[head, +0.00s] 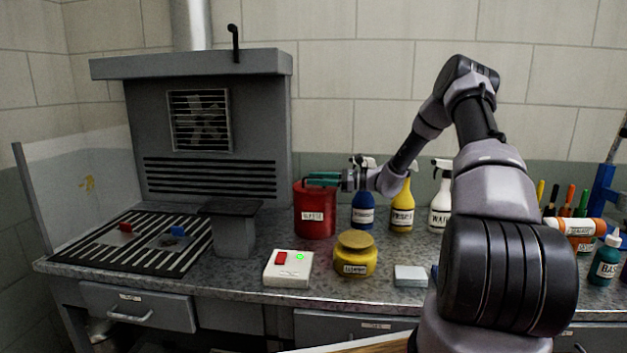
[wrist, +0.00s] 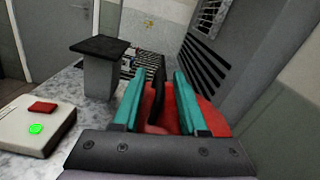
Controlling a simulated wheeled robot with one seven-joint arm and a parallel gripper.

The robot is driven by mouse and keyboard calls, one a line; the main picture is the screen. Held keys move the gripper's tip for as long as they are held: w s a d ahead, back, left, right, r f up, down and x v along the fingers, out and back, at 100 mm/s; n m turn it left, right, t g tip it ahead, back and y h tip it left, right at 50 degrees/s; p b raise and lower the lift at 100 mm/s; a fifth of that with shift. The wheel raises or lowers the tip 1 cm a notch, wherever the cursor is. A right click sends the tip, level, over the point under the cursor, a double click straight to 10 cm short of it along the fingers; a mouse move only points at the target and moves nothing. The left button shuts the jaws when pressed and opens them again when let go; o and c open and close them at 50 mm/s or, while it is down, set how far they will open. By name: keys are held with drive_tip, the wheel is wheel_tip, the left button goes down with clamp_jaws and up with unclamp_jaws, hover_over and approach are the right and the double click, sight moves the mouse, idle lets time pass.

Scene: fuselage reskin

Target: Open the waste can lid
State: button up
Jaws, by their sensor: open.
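The red top (wrist: 208,115) of the can shows behind and below the fingers. Whether the lid is fully seated cannot be told.
A blue bottle (head: 362,212), a yellow bottle (head: 402,210) and a white spray bottle (head: 440,205) stand right of the can. A yellow jar (head: 355,260) and a white switch box (head: 288,270) sit in front. A grey pedestal (head: 232,232) stands to the left.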

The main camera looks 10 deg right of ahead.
drive_tip(key=shift+w+a, duration=0.15)
drive_tip(key=shift+a, duration=0.35)
clamp_jaws()
drive_tip(key=shift+r, duration=0.1)
idle(1.1)
